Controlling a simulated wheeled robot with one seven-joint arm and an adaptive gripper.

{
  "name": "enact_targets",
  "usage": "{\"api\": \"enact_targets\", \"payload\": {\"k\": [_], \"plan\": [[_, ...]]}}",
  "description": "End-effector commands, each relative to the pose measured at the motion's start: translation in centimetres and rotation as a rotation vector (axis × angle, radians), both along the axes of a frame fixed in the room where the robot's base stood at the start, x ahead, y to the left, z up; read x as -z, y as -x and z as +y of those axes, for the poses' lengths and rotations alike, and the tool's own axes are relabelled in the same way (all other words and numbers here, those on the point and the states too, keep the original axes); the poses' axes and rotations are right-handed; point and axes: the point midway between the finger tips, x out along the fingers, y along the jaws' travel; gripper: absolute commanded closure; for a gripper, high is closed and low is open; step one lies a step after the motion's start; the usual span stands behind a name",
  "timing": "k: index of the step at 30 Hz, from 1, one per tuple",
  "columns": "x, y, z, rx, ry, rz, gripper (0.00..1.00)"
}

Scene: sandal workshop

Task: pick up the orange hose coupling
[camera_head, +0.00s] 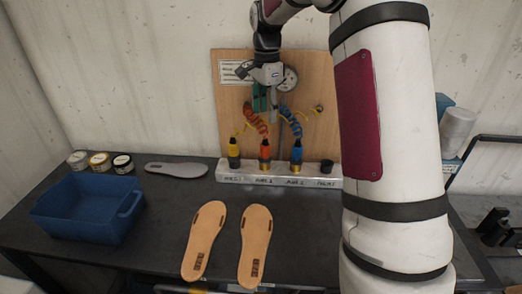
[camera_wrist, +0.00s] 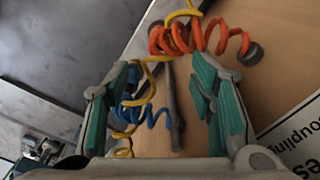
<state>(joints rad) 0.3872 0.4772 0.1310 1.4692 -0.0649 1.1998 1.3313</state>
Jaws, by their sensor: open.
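The orange hose coupling (camera_head: 266,150) stands upright in a labelled grey rack (camera_head: 225,179), between a yellow coupling (camera_head: 233,148) and a blue coupling (camera_head: 296,152). A red-orange coiled hose (camera_head: 254,120) hangs above it. My gripper (camera_head: 264,100) is up in front of the wooden board, above the orange coupling and apart from it. In the wrist view my gripper (camera_wrist: 163,78) is open, its teal-padded fingers spread with nothing gripped. The orange coil (camera_wrist: 205,38) shows beyond the fingertips there. I cannot make out the orange coupling in the wrist view.
A wooden board (camera_head: 229,110) stands behind the rack, with a blue coiled hose (camera_head: 291,121) beside the orange one. Insoles (camera_head: 204,240), a blue bin (camera_head: 85,218) and several small jars (camera_head: 99,162) are on the dark bench. My arm hides the bench's right side.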

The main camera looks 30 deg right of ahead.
Motion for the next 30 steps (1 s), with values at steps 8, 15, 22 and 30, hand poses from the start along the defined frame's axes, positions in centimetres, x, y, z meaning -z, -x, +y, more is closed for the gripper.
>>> {"api": "enact_targets", "payload": {"k": [8,15,22,30], "plan": [[5.4,0.2,0.0,-0.001,-0.002,0.003,0.50],[7.6,0.0,0.1,-0.003,-0.001,0.000,0.50],[10.1,0.2,0.1,-0.002,-0.002,0.003,0.50],[12.6,0.0,0.1,-0.001,-0.001,0.000,0.50]]}}
